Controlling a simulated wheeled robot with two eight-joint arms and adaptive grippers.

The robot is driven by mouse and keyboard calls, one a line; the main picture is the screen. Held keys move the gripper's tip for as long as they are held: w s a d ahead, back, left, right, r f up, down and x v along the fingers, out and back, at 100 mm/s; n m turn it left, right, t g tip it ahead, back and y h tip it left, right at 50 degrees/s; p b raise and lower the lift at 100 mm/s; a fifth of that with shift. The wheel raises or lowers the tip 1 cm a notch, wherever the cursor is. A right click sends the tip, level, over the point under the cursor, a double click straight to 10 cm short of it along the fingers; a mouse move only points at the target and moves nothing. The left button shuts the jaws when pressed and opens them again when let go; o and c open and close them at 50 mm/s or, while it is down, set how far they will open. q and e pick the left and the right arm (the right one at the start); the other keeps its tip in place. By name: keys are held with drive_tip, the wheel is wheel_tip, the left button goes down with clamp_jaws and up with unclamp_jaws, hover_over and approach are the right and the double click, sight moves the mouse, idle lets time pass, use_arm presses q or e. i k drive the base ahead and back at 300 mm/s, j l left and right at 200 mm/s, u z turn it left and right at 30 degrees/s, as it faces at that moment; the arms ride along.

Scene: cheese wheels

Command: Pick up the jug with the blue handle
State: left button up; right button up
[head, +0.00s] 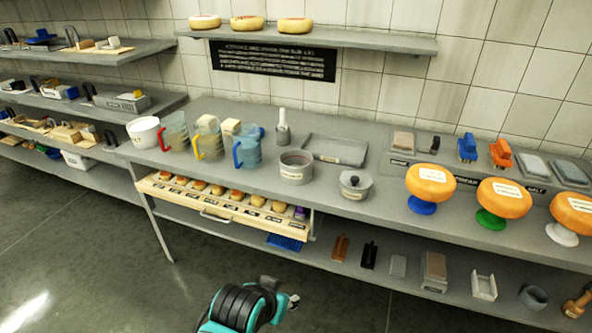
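The jug with the blue handle (249,150) stands upright on the grey counter, left of the middle of the head view. Its body is clear and bluish, and its handle faces left. To its left stand a jug with a yellow handle (209,146) and a jug with a red handle (176,134). A teal and black part of my arm shows at the bottom, well below and apart from the jug.
A white tub (143,132) stands left of the jugs. A grey pot (296,168) and a lidded pot (355,185) stand to the right. A wooden drawer (225,205) juts out below the counter. Orange cheese wheels on stands (430,182) line the right. The floor in front is clear.

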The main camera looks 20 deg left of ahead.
sight(246, 139)
drive_tip(key=u, duration=0.9)
